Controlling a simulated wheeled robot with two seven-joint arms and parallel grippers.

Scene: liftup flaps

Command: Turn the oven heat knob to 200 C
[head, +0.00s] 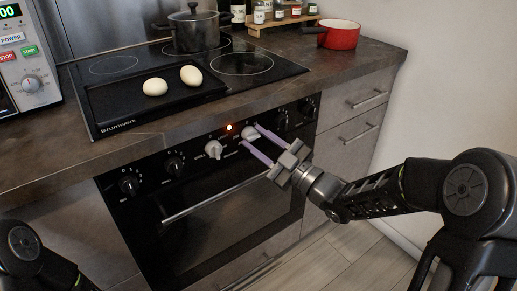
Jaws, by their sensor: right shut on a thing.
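The black oven front has two pale knobs near its middle among several black ones. My right gripper (251,136) reaches in from the right with its two purple fingers at the right pale knob (250,132). The fingers are shut on this knob, one at its upper right and one at its lower left. The left pale knob (213,150) is free beside it. The scale markings are too small to read, so I cannot tell the set temperature. My left gripper is out of view; only part of my left arm shows at the lower left.
An orange light (229,127) glows above the knobs. The oven handle (212,197) runs below them. On the cooktop stand a dark pot (195,33) and a black tray (125,103) with two eggs. A red pan (339,35) stands on the counter at right.

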